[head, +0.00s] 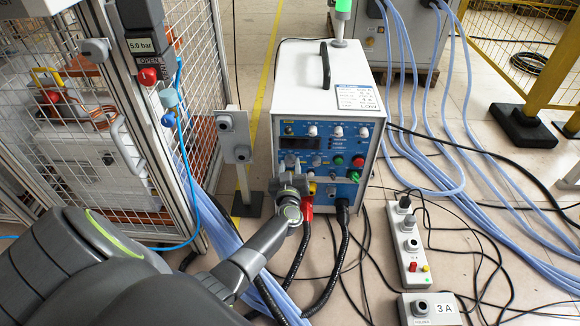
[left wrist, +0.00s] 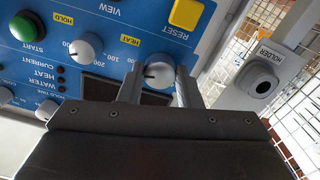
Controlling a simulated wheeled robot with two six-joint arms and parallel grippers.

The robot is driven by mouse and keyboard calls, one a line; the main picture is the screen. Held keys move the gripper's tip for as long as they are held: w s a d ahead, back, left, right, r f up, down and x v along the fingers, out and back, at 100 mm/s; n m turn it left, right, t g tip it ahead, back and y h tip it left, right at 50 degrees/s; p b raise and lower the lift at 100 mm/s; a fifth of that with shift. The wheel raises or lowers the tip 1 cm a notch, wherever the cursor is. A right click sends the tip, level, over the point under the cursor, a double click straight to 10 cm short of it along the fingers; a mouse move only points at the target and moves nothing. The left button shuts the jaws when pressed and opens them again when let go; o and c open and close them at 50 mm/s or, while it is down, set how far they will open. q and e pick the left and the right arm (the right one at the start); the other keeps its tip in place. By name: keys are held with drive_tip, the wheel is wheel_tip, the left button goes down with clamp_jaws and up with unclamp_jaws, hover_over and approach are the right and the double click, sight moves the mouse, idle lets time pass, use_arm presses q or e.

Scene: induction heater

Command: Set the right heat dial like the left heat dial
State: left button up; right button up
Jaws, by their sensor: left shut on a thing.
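The induction heater (head: 315,80) stands upright with its blue front panel toward me. In the left wrist view, two white round heat dials show side by side on the panel. My left gripper (head: 290,174) is at the panel's left part, shut on one heat dial (left wrist: 159,72), the one at the right in the wrist view and nearer the holder post. Its fingers lie on either side of it. The other heat dial (left wrist: 85,50) is free, to the left in that view. Each has a dark pointer mark toward the picture's left; exact settings are hard to read. My right gripper is not in view.
Near the fingers are a yellow reset button (left wrist: 187,13) and a green start button (left wrist: 25,28). A grey holder post (head: 234,135) stands left of the heater, beside a mesh cage (head: 90,130). Cables, a power strip (head: 410,240) and a grey box (head: 430,310) lie at the right.

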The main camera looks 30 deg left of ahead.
use_arm(q)
drive_tip(key=shift+n+p, duration=0.35)
drive_tip(key=shift+n, duration=0.85)
drive_tip(key=n, duration=0.2)
drive_tip(key=shift+n, duration=0.4)
drive_tip(key=n, duration=0.3)
drive_tip(key=shift+d+n+p, duration=0.1)
drive_tip(key=shift+n+p, duration=0.2)
drive_tip(key=shift+p, duration=0.05)
drive_tip(key=n, duration=0.3)
drive_tip(key=shift+n, duration=0.3)
drive_tip(key=n+b, duration=0.1)
drive_tip(key=n, duration=0.4)
drive_tip(key=shift+n+b, duration=0.75)
drive_tip(key=shift+n, duration=1.95)
drive_tip(key=o, duration=1)
drive_tip(key=shift+r, duration=0.1)
